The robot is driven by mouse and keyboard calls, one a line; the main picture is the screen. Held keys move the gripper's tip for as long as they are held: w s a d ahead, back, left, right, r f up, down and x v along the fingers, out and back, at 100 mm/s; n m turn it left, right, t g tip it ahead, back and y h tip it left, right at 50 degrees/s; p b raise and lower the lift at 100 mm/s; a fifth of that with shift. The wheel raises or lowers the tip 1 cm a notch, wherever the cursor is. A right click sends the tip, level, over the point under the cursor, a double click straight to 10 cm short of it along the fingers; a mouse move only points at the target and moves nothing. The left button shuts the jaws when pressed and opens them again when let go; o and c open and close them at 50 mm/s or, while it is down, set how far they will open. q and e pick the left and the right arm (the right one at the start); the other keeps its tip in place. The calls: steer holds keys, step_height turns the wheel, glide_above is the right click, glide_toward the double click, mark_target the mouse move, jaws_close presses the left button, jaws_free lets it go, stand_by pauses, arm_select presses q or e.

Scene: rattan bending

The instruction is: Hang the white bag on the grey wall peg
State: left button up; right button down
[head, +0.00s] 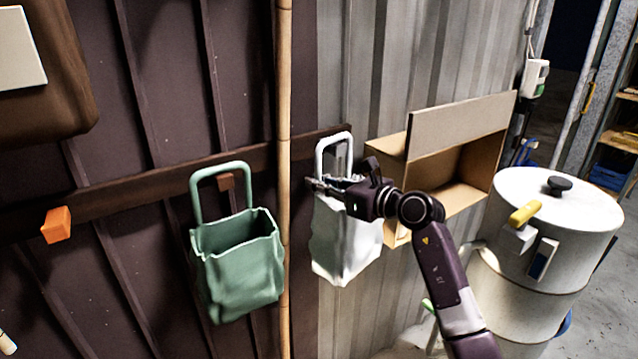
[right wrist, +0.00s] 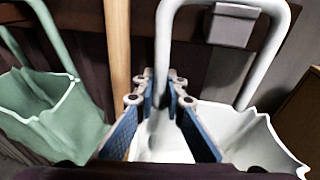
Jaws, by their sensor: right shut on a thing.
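The white bag (head: 345,243) hangs upright against the wall, with its stiff handle loop standing above it. My right gripper (head: 322,185) is shut on the left side of the handle, low down near the bag's rim. The bag also shows in the right wrist view (right wrist: 248,140), with the fingers (right wrist: 161,88) around the handle's left leg. The grey wall peg (right wrist: 233,26) shows inside the handle loop, just below its top bar. I cannot tell whether the bar touches the peg. My left gripper is not in view.
A green bag (head: 238,265) hangs on a brown peg (head: 226,181) to the left, beyond a bamboo pole (head: 284,120). An orange peg (head: 56,225) is bare. A cardboard box (head: 455,133) stands close right of the white bag. A large white pot (head: 560,215) stands farther right.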

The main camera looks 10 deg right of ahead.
steer(key=c, duration=1.9)
jaws_free()
steer(key=v, duration=1.2)
steer(key=shift+r, duration=0.1)
steer(key=shift+s, duration=0.1)
steer(key=s+a+f+b+v, duration=0.1)
steer(key=b+v, duration=0.1)
steer(key=v, duration=0.6)
steer(key=shift+s+b, duration=0.3)
steer(key=shift+b, duration=0.05)
